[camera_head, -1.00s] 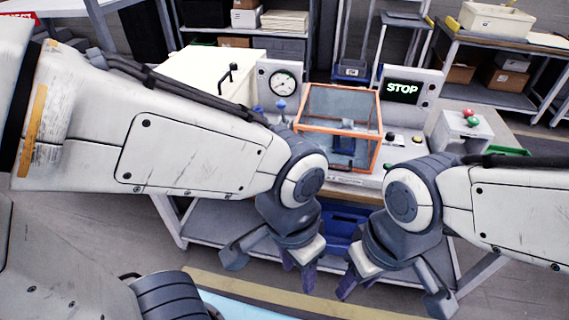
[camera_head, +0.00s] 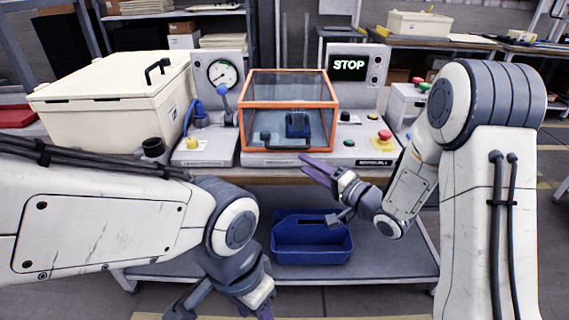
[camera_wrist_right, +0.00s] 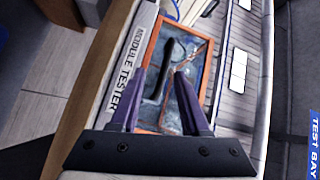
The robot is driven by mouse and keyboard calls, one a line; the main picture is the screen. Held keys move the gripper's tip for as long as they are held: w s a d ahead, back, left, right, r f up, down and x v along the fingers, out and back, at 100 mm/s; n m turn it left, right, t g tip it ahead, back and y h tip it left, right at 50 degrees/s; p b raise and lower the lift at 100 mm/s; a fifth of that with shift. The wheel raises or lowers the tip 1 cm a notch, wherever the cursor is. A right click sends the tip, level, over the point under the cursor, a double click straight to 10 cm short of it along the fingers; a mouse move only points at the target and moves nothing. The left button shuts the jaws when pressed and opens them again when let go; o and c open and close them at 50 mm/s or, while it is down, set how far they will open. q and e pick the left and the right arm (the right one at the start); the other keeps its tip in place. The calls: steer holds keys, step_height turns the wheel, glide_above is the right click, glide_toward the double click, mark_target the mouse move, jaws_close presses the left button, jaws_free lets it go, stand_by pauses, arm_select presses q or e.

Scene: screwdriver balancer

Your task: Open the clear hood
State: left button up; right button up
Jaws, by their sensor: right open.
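The clear hood (camera_head: 262,90), a see-through box with an orange frame, is closed over the tester in the middle of the bench. A blue part (camera_head: 297,124) shows inside it. The hood's dark handle (camera_head: 288,148) runs along its lower front edge. My right gripper (camera_head: 306,168) is open and empty, in front of and slightly below the hood's front right. In the right wrist view the purple fingers (camera_wrist_right: 158,85) are spread, with the dark handle (camera_wrist_right: 170,65) and orange frame beyond them. My left gripper (camera_head: 258,298) hangs low at the bottom, its jaw opening unclear.
A cream lidded box (camera_head: 110,95) stands left of the tester. A gauge panel (camera_head: 224,75) and a STOP display (camera_head: 349,64) rise behind it. A red button (camera_head: 384,135) is at the right. A blue bin (camera_head: 312,240) sits on the lower shelf.

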mark_target(285, 146)
steer(key=shift+m+t+y, duration=0.3)
steer(key=shift+m+y, duration=0.3)
steer(key=shift+y, duration=0.2)
steer(key=x, duration=0.9)
steer(key=shift+w+b, duration=0.15)
steer(key=shift+b, duration=0.2)
steer(key=shift+d, duration=0.1)
jaws_close()
stand_by(0.4)
